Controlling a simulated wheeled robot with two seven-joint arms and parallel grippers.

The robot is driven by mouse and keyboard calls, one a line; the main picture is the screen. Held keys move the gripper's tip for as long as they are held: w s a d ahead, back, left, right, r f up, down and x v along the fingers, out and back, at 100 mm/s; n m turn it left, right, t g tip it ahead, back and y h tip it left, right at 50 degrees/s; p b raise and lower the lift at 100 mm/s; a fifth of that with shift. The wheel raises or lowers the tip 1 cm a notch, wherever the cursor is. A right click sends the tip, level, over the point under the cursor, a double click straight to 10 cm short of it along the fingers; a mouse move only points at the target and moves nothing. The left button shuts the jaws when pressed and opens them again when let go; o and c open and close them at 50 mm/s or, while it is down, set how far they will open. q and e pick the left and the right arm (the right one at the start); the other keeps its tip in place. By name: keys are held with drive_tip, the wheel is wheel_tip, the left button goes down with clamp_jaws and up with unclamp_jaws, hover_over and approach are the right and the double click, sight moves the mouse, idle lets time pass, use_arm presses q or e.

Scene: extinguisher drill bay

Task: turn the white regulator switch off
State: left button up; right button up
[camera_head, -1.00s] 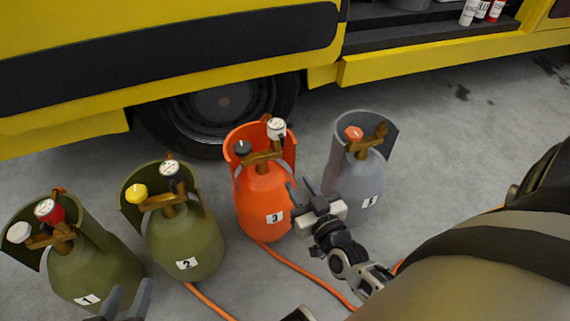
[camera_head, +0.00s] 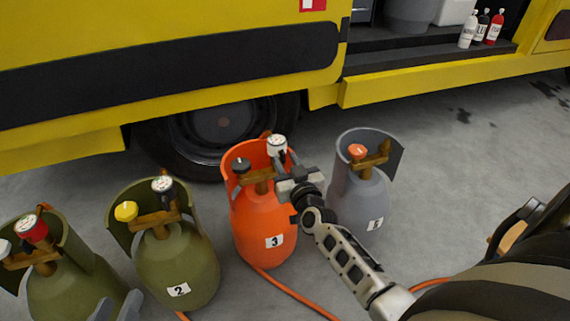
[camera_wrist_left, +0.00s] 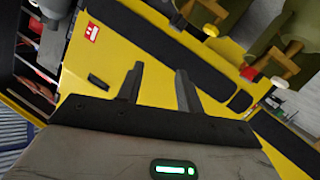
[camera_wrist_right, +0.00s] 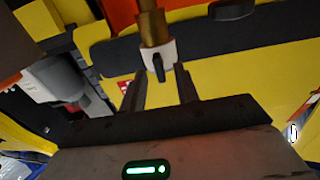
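The white regulator switch (camera_head: 277,145) is a round knob on the brown valve of orange cylinder 3 (camera_head: 262,222). My right gripper (camera_head: 287,163) is just in front of it, fingers pointing at it. In the right wrist view the white switch (camera_wrist_right: 159,56), with a dark bar across its face, lies between the lines of the open fingers (camera_wrist_right: 161,82), near their tips; I cannot tell whether they touch it. A second white knob (camera_head: 5,248) is on green cylinder 1 (camera_head: 75,285). My left gripper (camera_head: 116,307) is open and empty at the bottom left.
A black knob (camera_head: 241,166) shares the orange cylinder's valve. Green cylinder 2 (camera_head: 175,265) stands left, grey cylinder (camera_head: 358,205) right, close to my right arm. Orange hoses (camera_head: 295,293) cross the floor. The yellow truck (camera_head: 180,50) is behind. Floor at the right is clear.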

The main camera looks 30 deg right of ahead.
drive_tip(key=shift+w+d, duration=0.15)
drive_tip(key=shift+w, duration=0.45)
use_arm(q)
drive_tip(key=shift+d+r, duration=0.1)
drive_tip(key=shift+r, duration=0.25)
use_arm(e)
clamp_jaws()
use_arm(q)
drive_tip(key=shift+w, duration=0.1)
drive_tip(key=shift+d+h+b, duration=0.1)
drive_tip(key=shift+h+b, duration=0.2)
drive_tip(key=shift+b, duration=0.25)
use_arm(e)
drive_tip(key=shift+d+f+m, duration=0.1)
drive_tip(key=shift+m, duration=4.35)
drive_tip(key=shift+d+f+m, duration=0.1)
drive_tip(key=shift+m, duration=4.35)
use_arm(q)
drive_tip(key=shift+r, duration=0.1)
